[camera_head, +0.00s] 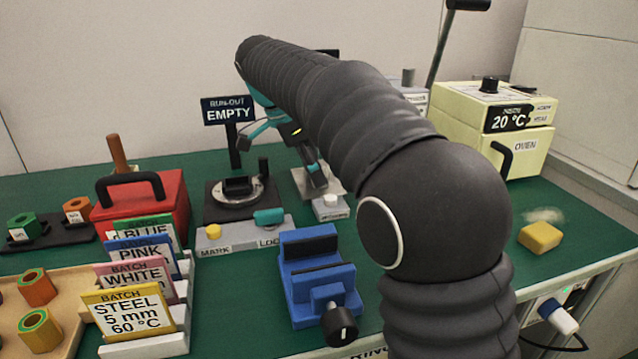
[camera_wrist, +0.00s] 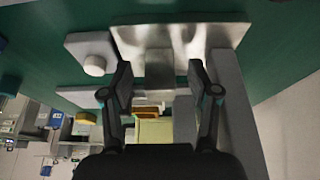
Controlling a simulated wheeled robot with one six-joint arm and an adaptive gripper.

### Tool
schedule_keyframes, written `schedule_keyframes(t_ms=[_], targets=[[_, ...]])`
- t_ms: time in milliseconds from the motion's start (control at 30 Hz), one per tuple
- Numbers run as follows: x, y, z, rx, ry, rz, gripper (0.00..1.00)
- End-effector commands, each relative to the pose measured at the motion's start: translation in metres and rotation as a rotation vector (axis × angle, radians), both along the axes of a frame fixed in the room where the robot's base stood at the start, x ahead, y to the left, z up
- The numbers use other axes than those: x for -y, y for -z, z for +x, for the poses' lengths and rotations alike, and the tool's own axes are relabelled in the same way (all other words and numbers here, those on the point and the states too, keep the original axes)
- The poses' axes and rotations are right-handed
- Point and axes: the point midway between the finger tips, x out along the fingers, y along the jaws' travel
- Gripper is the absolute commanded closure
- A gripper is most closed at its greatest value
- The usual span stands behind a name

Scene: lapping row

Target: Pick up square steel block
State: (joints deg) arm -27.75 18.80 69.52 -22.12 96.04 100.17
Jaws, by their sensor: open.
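My gripper (camera_head: 285,152) reaches down over the back of the bench, beyond the blue vise. In the wrist view my gripper (camera_wrist: 160,78) is open, with its two dark fingers apart. A plain grey square-faced block (camera_wrist: 159,68), which looks like the square steel block, shows between the fingertips. It stands at a shiny metal plate (camera_wrist: 208,38), with a gap to each finger; I cannot tell the depth exactly. In the head view the metal plate (camera_head: 333,183) shows partly under my gripper, and the block is hidden there or cannot be made out.
A grey box with a white button (camera_head: 331,207) is close to the plate. The run-out stand (camera_head: 216,209) is left of it, the blue vise (camera_head: 300,262) in front.

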Motion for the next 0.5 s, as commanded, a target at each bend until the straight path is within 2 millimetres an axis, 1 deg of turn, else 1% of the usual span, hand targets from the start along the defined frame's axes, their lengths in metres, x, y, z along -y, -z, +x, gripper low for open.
schedule_keyframes(t_ms=[33, 67, 333, 367, 400, 467, 500], targets=[[0.0021, 0.0099, 0.0005, 0.001, 0.001, 0.000, 0.40], [0.0030, 0.0113, 0.0007, 0.001, 0.001, 0.000, 0.40], [0.0044, 0.0103, 0.0013, 0.001, 0.001, 0.000, 0.40], [0.0044, 0.0103, 0.0013, 0.001, 0.001, 0.000, 0.42], [0.0043, 0.0104, 0.0012, 0.001, 0.001, 0.000, 0.52], [0.0043, 0.0104, 0.0012, 0.001, 0.001, 0.000, 0.67], [0.0043, 0.0103, 0.0012, 0.001, 0.001, 0.000, 0.77]])
